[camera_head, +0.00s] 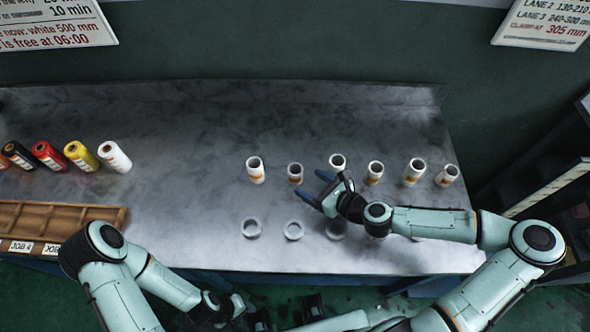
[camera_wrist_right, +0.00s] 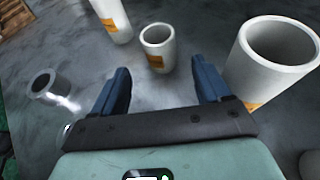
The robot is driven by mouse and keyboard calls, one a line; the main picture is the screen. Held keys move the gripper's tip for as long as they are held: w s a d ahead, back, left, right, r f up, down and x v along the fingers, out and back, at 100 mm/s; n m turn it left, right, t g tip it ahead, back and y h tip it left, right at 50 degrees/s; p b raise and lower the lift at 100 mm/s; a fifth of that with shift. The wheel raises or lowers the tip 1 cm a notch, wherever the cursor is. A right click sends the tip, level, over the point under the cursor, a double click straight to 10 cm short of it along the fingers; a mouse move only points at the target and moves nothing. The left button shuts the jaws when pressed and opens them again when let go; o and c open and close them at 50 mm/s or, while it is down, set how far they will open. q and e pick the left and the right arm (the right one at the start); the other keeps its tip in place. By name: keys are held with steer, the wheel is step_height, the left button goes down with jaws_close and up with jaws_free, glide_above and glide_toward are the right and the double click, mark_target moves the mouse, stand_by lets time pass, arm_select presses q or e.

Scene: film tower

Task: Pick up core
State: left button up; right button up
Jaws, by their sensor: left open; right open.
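Several white cores with orange labels stand upright in a row on the metal table: the leftmost core (camera_head: 255,172), a shorter core (camera_head: 295,175), then others (camera_head: 338,163), (camera_head: 374,174), (camera_head: 413,173), (camera_head: 447,177). My right gripper (camera_head: 312,187) is open and empty, just in front of the row near the shorter core. In the right wrist view a short core (camera_wrist_right: 157,50) stands beyond the gap between the open fingers (camera_wrist_right: 161,82). A larger core (camera_wrist_right: 275,65) is close by the right finger. My left gripper (camera_head: 300,312) is low, in front of the table.
Coloured rolls (camera_head: 80,156) and a wooden tray (camera_head: 60,212) are at the left. The table's middle left is clear.

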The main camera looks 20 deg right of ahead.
mark_target(301, 178)
steer(key=shift+w+a+f, duration=0.2)
steer(key=shift+a, duration=0.05)
steer(key=x, duration=0.5)
steer(key=shift+w+d+f, duration=0.1)
steer(key=shift+w, duration=0.05)
arm_select(q)
steer(key=shift+s+f, duration=0.15)
steer(key=shift+f, duration=0.05)
arm_select(e)
steer(key=c, duration=1.1)
arm_select(q)
steer(key=w+r+p, duration=0.4)
steer(key=r, duration=0.2)
steer(key=shift+p, duration=0.35)
arm_select(e)
step_height(301, 178, up, 20)
